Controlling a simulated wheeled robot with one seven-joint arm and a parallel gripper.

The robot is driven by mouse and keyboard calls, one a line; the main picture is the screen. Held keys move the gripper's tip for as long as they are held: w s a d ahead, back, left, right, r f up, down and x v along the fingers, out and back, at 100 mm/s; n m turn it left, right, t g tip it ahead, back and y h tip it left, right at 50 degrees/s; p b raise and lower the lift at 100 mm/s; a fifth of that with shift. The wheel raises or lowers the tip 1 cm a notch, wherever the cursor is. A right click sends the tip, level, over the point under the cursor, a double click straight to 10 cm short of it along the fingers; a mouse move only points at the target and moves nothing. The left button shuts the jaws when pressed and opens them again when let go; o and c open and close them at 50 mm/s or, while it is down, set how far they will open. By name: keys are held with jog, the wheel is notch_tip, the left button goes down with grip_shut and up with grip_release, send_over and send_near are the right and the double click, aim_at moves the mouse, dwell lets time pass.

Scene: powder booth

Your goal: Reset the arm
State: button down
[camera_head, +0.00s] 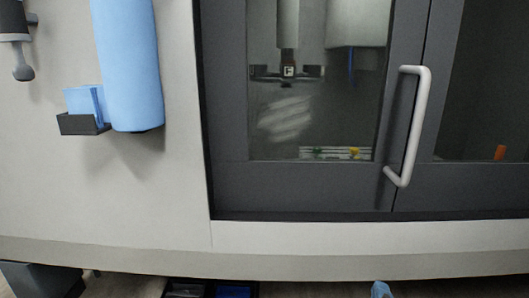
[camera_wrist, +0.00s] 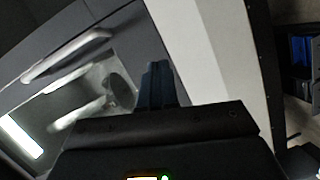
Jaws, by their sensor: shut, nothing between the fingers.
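My gripper (camera_wrist: 157,68) shows in the wrist view, with its dark blue fingers shut together and nothing between them. It points toward the grey booth front, near the booth door. The wrist view is tilted, so the door runs slantwise there. In the head view a small blue tip (camera_head: 381,290) shows at the bottom edge; I cannot tell for sure that it is my gripper. The rest of the arm is hidden in the head view.
The dark-framed glass door (camera_head: 300,190) is shut, with a light handle (camera_head: 412,125) that also shows in the wrist view (camera_wrist: 68,52). A blue roll (camera_head: 130,65) and a small holder with blue sheets (camera_head: 85,108) hang on the left wall. Dark bins (camera_head: 42,280) stand below.

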jog(key=s+a+f+m+y, duration=0.15)
jog(key=s+f, duration=0.25)
jog(key=s, duration=0.6)
jog(key=s+f+m+y, duration=0.2)
jog(key=s+f+y, duration=0.1)
jog(key=s, duration=0.7)
jog(key=s+r+m, duration=0.4)
jog(key=s, duration=0.5)
jog(key=s+d+r+m, duration=0.1)
jog(key=s+r+m, duration=0.3)
jog(key=s, duration=0.6)
jog(key=shift+r+y, duration=0.2)
jog(key=shift+y, duration=0.15)
